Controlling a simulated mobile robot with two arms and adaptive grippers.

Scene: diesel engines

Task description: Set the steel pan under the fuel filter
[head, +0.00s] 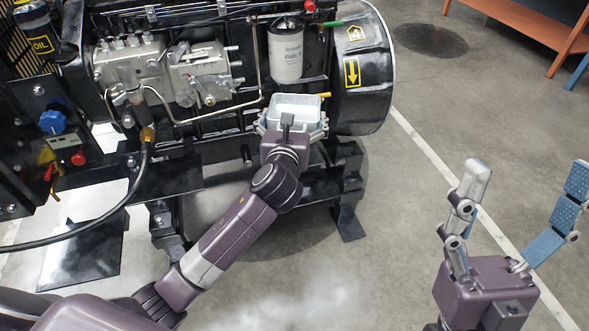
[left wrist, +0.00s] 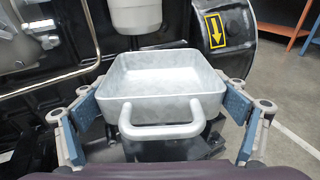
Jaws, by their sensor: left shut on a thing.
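The steel pan (head: 297,101) is a shallow, bright rectangular tray. My left gripper (head: 291,122) is shut on it, one finger at each side. In the left wrist view the pan (left wrist: 165,82) looks empty and about level, with its looped handle towards me. The fuel filter (head: 286,52) is a white canister on the engine's side. Its lower end (left wrist: 136,15) shows above the pan's far rim in the left wrist view, with a gap between. I cannot tell whether the pan is directly beneath it. My right gripper (head: 528,176) is open and empty over the floor.
The black diesel engine (head: 210,132) fills the upper left, with a round black housing (head: 366,100) right of the filter. A black hose (head: 125,205) hangs at left. An orange bench (head: 500,25) stands far right. The floor between is clear.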

